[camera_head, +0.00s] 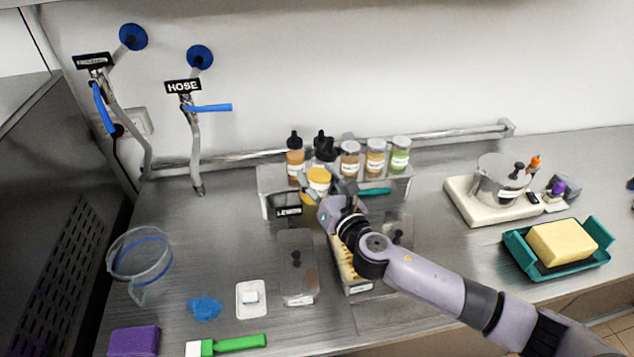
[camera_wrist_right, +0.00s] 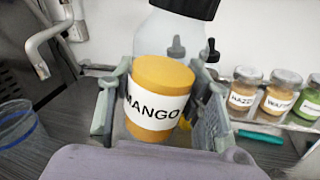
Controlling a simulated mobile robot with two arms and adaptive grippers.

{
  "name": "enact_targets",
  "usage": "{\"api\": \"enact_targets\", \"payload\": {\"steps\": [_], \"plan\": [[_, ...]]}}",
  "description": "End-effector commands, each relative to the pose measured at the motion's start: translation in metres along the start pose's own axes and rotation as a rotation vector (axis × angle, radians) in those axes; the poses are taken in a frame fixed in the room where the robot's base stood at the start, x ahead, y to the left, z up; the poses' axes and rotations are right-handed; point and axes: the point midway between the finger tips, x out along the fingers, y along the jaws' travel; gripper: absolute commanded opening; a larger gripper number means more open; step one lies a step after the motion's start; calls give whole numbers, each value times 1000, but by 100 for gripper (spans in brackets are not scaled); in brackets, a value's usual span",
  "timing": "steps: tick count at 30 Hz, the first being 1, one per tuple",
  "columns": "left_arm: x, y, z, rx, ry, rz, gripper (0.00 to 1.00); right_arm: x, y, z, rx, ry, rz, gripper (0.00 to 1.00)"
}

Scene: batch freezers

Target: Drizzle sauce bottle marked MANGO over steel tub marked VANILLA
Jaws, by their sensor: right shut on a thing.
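The MANGO sauce bottle (camera_wrist_right: 155,112) stands between the fingers of my right gripper (camera_wrist_right: 160,110) in the wrist view; it looks clear, part filled with yellow sauce, with a black cap on top. In the head view the bottle (camera_head: 318,182) is near the front of the topping rack, and my right gripper (camera_head: 330,190) is shut on it. Steel tubs sit in the counter below: a lidded one (camera_head: 298,285) and one with pale yellow contents (camera_head: 357,286), partly hidden by my arm. I cannot read which is VANILLA. My left gripper is not in view.
The steel rack (camera_head: 270,205) holds another sauce bottle (camera_head: 295,162) and several labelled jars (camera_head: 375,157). A pot (camera_head: 497,180) and a teal tray (camera_head: 540,270) with a yellow block stand right. A clear jug (camera_head: 140,262) and a green-handled brush (camera_head: 235,344) are left.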

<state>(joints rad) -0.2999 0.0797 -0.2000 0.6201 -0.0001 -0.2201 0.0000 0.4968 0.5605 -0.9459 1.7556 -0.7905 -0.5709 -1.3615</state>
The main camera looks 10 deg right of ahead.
Motion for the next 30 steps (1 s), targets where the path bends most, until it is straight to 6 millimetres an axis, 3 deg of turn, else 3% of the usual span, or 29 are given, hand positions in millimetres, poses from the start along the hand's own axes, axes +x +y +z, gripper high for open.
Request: {"api": "enact_targets", "payload": {"steps": [6, 17, 30], "plan": [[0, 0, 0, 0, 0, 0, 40, 0, 2, 8, -263, -1, 1, 12], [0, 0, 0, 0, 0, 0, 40, -3, 4, 7, -282, 0, 0, 12], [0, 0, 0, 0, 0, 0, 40, -61, 31, -1, -280, 0, 2, 12]]}}
